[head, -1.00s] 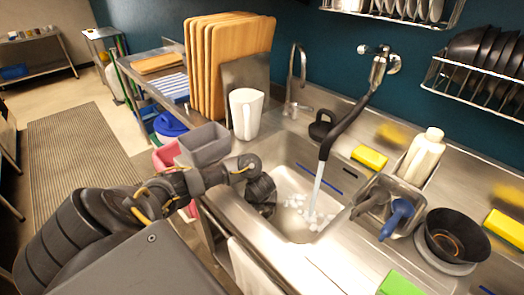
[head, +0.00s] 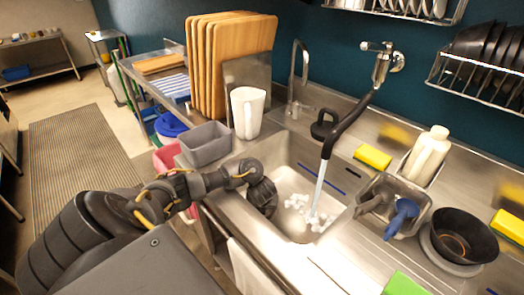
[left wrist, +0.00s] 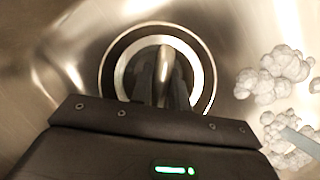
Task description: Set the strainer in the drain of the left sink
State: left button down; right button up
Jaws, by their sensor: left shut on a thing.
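The strainer (left wrist: 166,68) shows in the left wrist view as a bright metal knob over a round opening. My left gripper (left wrist: 160,82) is shut on this knob, with a dark finger on each side. The drain (left wrist: 106,72) of the left sink shows as a dark ring with a bright metal ring inside, around the strainer. I cannot tell whether the strainer is fully seated. In the head view my left gripper (head: 262,198) reaches down into the left part of the sink (head: 304,168) and hides the drain and strainer. My right gripper is not in view.
Water runs from the hanging faucet (head: 334,136) into the sink, with white foam (left wrist: 275,75) right of the drain. A grey bin (head: 205,145) stands at the sink's left edge. A caddy with a blue-handled brush (head: 402,214) and a black bowl (head: 460,236) stand on the right.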

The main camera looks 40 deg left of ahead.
pick_arm(q)
jog(key=shift+s+d+f, duration=0.15)
jog(key=shift+s+f, duration=0.1)
jog(key=shift+f, duration=0.25)
jog(key=c, duration=1.3)
grip_release()
jog(key=shift+d+f, duration=0.1)
jog(key=shift+o, duration=0.2)
jog(key=shift+r+p, duration=0.35)
jog(key=shift+r, duration=0.05)
jog(key=p+v, duration=0.8)
jog(key=shift+w+a+r, duration=0.25)
jog(key=shift+a, duration=0.1)
jog(key=shift+w+f, duration=0.1)
